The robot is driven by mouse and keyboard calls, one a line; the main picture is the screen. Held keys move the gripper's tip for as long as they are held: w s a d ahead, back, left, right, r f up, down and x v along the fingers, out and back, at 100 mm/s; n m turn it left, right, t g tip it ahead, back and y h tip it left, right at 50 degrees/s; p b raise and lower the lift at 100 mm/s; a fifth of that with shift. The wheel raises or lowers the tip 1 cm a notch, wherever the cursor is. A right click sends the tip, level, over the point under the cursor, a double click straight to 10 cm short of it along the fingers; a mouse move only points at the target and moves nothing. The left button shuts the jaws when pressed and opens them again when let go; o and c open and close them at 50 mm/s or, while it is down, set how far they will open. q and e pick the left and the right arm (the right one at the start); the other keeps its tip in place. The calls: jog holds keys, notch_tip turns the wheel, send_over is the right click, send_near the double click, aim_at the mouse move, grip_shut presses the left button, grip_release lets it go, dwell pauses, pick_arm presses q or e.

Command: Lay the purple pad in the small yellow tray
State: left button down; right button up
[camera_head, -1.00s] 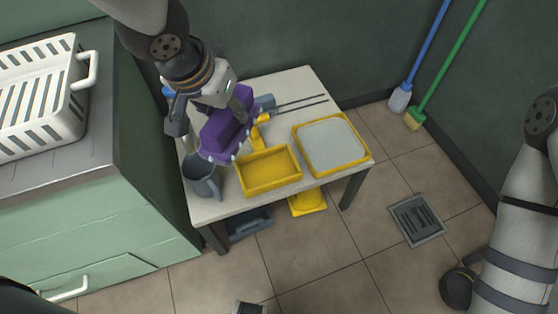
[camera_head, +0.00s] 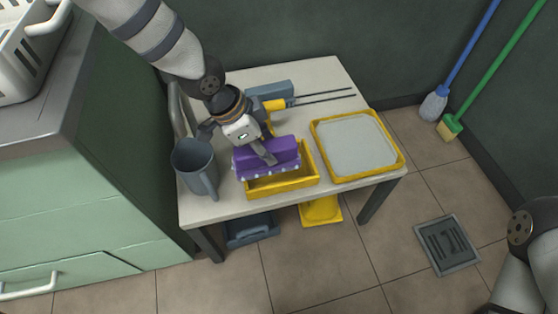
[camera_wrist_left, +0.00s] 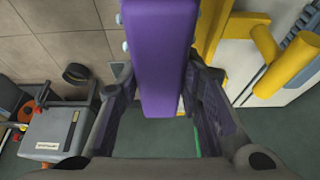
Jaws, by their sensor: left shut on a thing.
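The purple pad (camera_head: 266,158) has a row of pale knobs along its lower edge. My left gripper (camera_head: 264,150) is shut on it, and the pad also fills the middle of the left wrist view (camera_wrist_left: 160,60) between the two fingers. The small yellow tray (camera_head: 310,176) stands on the white table. The pad is over the tray's left and back part and hides some of its inside. I cannot tell whether the pad touches the tray. My right gripper is not in view.
A grey jug (camera_head: 196,168) stands close left of the tray. A larger yellow tray with a grey surface (camera_head: 357,145) is to the right. Behind are a blue-grey block (camera_head: 270,91) and two thin dark rods. A yellow item (camera_head: 321,211) and a dark bin (camera_head: 250,230) are below the table.

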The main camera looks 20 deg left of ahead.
aim_at(278, 158)
pick_arm(q)
jog(key=w+f, duration=0.1)
jog(key=f, duration=0.1)
jog(key=w+d+f+b, duration=0.1)
jog(key=w+f, duration=0.1)
jog(key=f, duration=0.1)
jog(key=shift+w+d+f+b, duration=0.3)
jog(key=shift+w+f, duration=0.05)
jog(key=shift+f, duration=1.45)
